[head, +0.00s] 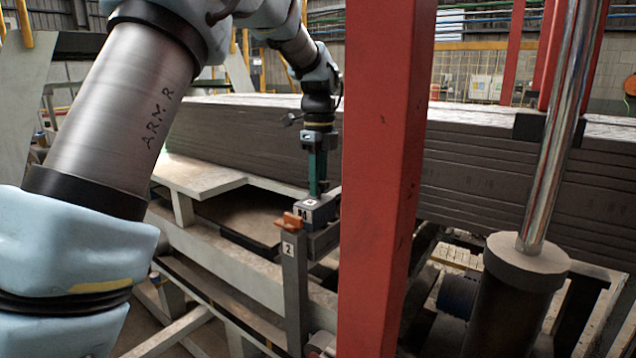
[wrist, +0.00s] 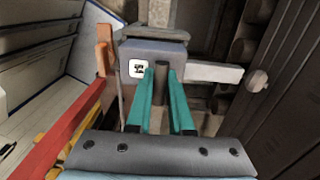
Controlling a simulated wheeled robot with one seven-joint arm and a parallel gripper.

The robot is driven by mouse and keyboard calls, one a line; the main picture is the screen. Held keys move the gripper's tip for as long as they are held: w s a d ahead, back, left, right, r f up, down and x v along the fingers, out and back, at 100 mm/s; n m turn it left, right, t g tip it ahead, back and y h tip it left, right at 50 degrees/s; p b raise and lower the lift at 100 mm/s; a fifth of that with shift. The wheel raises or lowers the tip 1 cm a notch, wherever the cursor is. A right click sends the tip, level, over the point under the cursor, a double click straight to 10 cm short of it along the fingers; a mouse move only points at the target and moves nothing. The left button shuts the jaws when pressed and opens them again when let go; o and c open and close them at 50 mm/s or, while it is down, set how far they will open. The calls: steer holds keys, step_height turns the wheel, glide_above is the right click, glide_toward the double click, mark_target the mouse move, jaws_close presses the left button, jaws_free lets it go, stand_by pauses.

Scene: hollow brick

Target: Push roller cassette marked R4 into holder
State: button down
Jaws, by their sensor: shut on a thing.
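My gripper (head: 317,188) points down with its teal fingers shut on the dark upright post of the roller cassette (head: 318,213). The cassette is a blue-grey block with a white label. The label's mark is too small to read surely in either view. In the wrist view, the fingers (wrist: 162,72) close around the post, and the cassette (wrist: 175,48) lies beyond them. The holder (head: 294,295) shows as a grey upright with a label "2" and an orange-brown piece (head: 291,221) on top, beside the cassette. I cannot tell how deep the cassette sits.
A red column (head: 385,180) stands close in front, right of my gripper, and hides part of the area. A long stack of grey slabs (head: 240,140) runs behind. A chrome rod in a dark cylinder (head: 515,290) stands at right. Pale beams run below.

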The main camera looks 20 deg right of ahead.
mark_target(318, 198)
steer(key=shift+f+b, duration=1.1)
steer(key=shift+f, duration=1.05)
stand_by(0.8)
steer(key=c, duration=0.7)
jaws_free()
steer(key=shift+c, duration=0.2)
step_height(318, 198, up, 11)
steer(key=shift+w+d+f+b, duration=0.1)
steer(key=shift+b, duration=0.95)
